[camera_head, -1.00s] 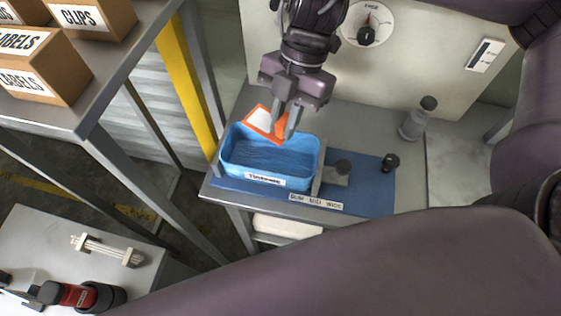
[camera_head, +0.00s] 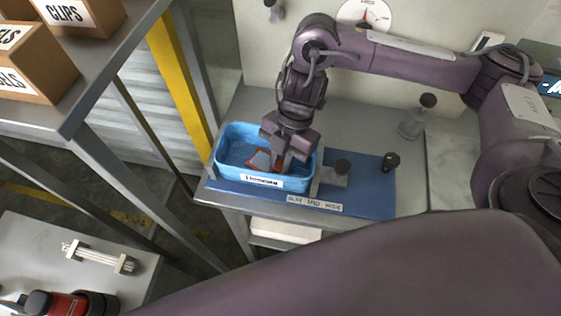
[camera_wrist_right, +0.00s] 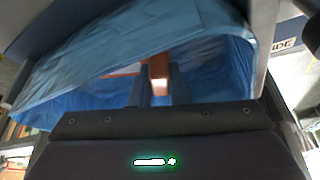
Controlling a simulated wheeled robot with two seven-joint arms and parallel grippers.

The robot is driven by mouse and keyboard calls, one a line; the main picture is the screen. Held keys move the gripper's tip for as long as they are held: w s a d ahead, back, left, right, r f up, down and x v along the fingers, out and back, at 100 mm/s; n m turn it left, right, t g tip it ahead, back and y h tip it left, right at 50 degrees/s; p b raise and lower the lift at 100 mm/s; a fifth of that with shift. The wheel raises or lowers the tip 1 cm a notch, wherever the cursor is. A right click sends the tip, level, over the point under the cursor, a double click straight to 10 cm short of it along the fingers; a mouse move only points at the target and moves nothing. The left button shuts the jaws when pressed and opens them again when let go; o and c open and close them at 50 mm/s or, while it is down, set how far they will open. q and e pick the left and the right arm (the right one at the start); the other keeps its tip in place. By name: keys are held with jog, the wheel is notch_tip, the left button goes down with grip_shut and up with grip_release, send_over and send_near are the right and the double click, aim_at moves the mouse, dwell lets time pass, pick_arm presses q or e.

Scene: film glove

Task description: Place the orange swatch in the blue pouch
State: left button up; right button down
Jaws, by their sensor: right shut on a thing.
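The blue pouch (camera_head: 228,170) is an open-topped blue container with a white label on its front, standing on the blue mat of the bench. My right gripper (camera_head: 275,165) reaches down into the pouch from above. It is shut on the orange swatch (camera_head: 262,158), which shows inside the pouch opening, partly hidden by the fingers. In the right wrist view the fingers hold an orange piece (camera_wrist_right: 158,72), with the blue pouch walls (camera_wrist_right: 215,65) around them. I cannot tell whether the swatch touches the pouch floor. My left gripper is not in view.
A grey block with a dark knob (camera_head: 335,174) stands just right of the pouch on the blue mat (camera_head: 372,195). A grey bottle (camera_head: 416,120) stands farther right. A yellow post (camera_head: 180,85) and a shelf with cardboard boxes (camera_head: 35,65) are at left.

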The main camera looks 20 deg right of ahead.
jog(key=shift+f, duration=0.1)
jog(key=c, duration=1.4)
grip_release()
jog(key=p+v, duration=0.1)
jog(key=v, duration=1.1)
jog(key=shift+p, duration=0.3)
